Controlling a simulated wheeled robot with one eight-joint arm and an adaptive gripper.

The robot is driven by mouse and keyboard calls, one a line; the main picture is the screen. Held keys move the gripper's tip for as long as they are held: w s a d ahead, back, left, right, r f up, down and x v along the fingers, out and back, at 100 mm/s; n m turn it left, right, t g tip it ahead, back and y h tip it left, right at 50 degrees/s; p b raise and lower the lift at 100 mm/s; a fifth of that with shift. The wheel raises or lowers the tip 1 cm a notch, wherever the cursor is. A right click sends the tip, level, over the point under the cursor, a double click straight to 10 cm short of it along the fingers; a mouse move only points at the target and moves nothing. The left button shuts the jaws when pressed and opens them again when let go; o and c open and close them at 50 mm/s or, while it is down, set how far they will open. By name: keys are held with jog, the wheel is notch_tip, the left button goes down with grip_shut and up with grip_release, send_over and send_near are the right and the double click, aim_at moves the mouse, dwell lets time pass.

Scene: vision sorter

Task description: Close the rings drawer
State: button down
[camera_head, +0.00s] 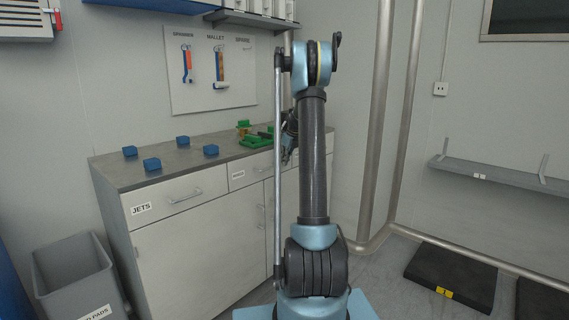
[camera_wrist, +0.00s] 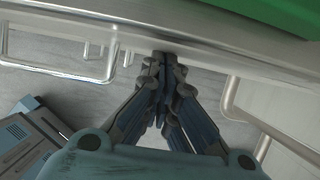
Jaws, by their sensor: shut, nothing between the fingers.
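The drawers run along the top of the grey cabinet. The middle drawer (camera_head: 249,171) has a small label too blurred to read, so I cannot confirm it is the rings drawer. It looks flush with the front. Another drawer front at the right is mostly hidden behind my arm. My gripper (camera_wrist: 164,62) is shut and empty, its fingertips close to the pale cabinet front edge in the wrist view; I cannot tell if they touch.
The JETS drawer (camera_head: 172,199) at the left looks shut. Several blue blocks (camera_head: 152,164) and a green tray (camera_head: 256,141) sit on the worktop (camera_head: 180,176). A grey bin (camera_head: 75,275) stands left of the cabinet. Pipes (camera_head: 380,120) rise at the right.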

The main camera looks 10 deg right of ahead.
jog(key=shift+w+a+r, duration=0.1)
jog(key=shift+w, duration=0.05)
jog(key=s+d+r, duration=0.5)
jog(key=s+r, duration=0.2)
jog(key=r, duration=0.2)
jog(key=s+a+r+n, duration=0.1)
jog(key=s+a+n, duration=0.2)
jog(key=s, duration=0.3)
jog(key=s+a+r+n, duration=0.2)
jog(key=s+a+n, duration=0.2)
jog(key=s, duration=0.3)
jog(key=s+a+f+n+g+h, duration=0.15)
jog(key=s+n, duration=0.25)
jog(key=s, duration=0.4)
jog(key=s+a+f+n+t, duration=0.1)
jog(key=s+a+n, duration=0.2)
jog(key=s, duration=0.4)
jog(key=s+f+n, duration=0.5)
jog(key=s, duration=0.3)
jog(key=s+a+f+n, duration=0.1)
jog(key=s+f+n, duration=0.4)
jog(key=s, duration=0.4)
jog(key=s+a+f+n+h, duration=0.1)
jog(key=s+f+n, duration=0.4)
jog(key=s, duration=0.3)
jog(key=shift+s+a+f+g, duration=0.2)
jog(key=shift+a+f+g, duration=0.1)
jog(key=shift+g, duration=0.15)
